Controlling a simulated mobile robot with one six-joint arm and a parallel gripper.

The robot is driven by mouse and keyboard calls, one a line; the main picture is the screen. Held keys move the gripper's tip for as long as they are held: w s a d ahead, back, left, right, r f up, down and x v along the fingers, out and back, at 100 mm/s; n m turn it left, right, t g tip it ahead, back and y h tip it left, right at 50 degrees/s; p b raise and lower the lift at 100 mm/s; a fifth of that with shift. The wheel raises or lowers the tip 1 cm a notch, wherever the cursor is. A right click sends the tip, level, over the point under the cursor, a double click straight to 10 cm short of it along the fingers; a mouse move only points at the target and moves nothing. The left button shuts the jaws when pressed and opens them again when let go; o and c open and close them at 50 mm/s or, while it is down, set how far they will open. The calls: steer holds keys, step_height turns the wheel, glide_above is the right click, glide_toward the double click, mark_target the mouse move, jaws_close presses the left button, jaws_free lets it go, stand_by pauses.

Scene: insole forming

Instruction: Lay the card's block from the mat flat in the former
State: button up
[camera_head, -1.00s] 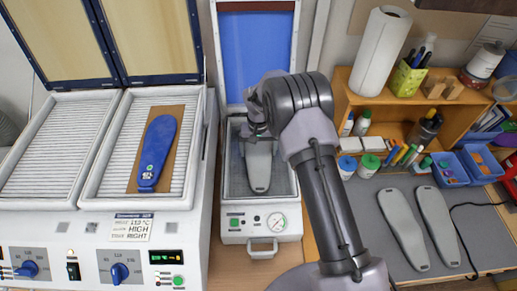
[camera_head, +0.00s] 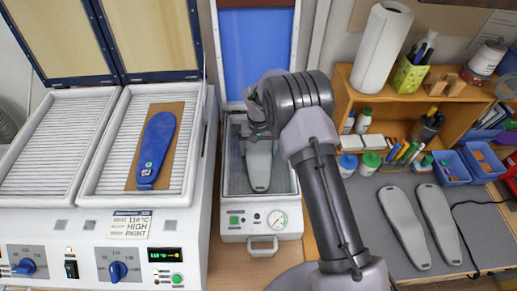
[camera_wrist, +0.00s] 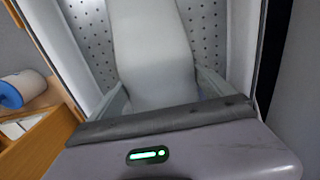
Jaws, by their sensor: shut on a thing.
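A long grey block (camera_head: 259,170) is inside the open former (camera_head: 231,206), lengthwise over its perforated bed. My gripper (camera_head: 257,127) is at the block's far end and shut on it. In the wrist view the block (camera_wrist: 155,50) runs between my two fingers, with the perforated plate on both sides. The block looks about level, but I cannot tell whether it touches the bed. Two more grey blocks, a left one (camera_head: 403,225) and a right one (camera_head: 437,222), lie on the dark mat (camera_head: 375,205) at right. The job card (camera_head: 131,225) on the heater reads HIGH and RIGHT.
The former's blue-sheeted lid (camera_head: 257,50) stands open behind it. The heater (camera_head: 60,220) is at left, lids up, with a blue insole (camera_head: 155,150) on a brown sheet in its right bay. A wooden shelf (camera_head: 380,85) with pens and bottles stands behind the mat.

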steer(key=o, duration=1.6)
steer(key=shift+r, duration=0.1)
step_height(320, 180, up, 17)
steer(key=shift+r+p, duration=0.15)
steer(key=shift+p, duration=0.25)
